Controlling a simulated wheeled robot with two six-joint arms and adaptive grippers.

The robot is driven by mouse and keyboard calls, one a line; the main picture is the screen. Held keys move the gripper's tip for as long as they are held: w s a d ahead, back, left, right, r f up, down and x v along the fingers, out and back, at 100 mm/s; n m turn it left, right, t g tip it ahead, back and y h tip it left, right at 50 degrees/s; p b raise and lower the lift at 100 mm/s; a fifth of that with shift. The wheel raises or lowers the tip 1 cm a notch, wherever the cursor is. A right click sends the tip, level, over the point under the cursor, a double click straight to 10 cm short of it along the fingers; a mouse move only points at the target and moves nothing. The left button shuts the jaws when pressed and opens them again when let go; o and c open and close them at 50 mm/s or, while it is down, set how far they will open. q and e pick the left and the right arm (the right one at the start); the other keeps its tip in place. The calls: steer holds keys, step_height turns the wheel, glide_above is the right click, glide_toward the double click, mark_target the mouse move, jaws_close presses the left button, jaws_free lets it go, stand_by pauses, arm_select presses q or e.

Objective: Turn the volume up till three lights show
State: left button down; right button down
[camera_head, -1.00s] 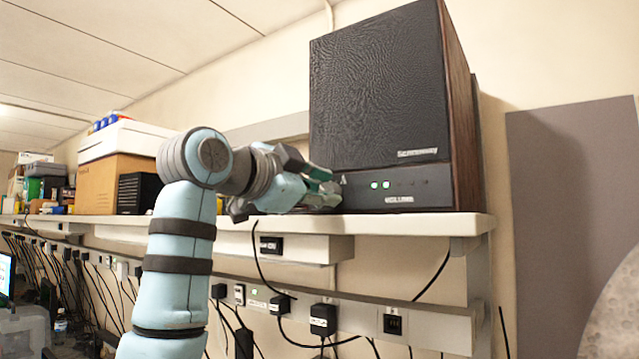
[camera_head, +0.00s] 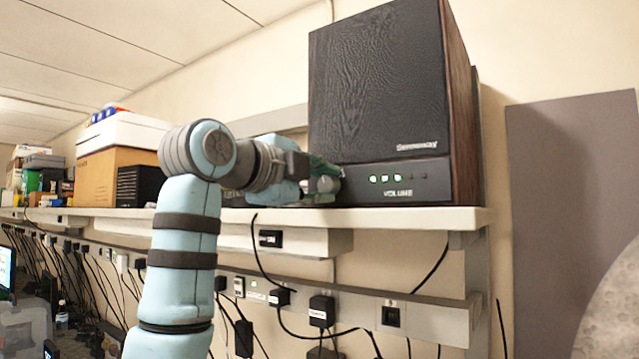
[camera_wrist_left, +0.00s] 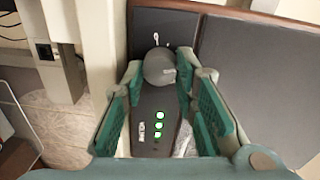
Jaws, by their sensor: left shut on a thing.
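The black speaker (camera_head: 380,90) with wood-brown sides stands on the shelf. The three lit lights also show in the left wrist view (camera_wrist_left: 159,125). My left gripper (camera_head: 325,181) is at the left end of this panel. In the left wrist view its green-padded fingers (camera_wrist_left: 158,72) are shut on the round grey volume knob (camera_wrist_left: 159,67), one on each side. In the head view the gripper hides the knob. My right gripper is not in view.
The white shelf (camera_head: 420,219) ends just right of the speaker. A cardboard box (camera_head: 105,178) and a small black box (camera_head: 138,186) stand to the left, behind my arm. Cables and plugs (camera_head: 322,311) hang below the shelf.

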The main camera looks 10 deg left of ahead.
arm_select(q)
steer(key=shift+r, duration=0.1)
steer(key=c, duration=1.5)
jaws_free()
steer(key=shift+c, duration=0.2)
steer(key=shift+o, duration=1.3)
steer(key=shift+w, duration=0.1)
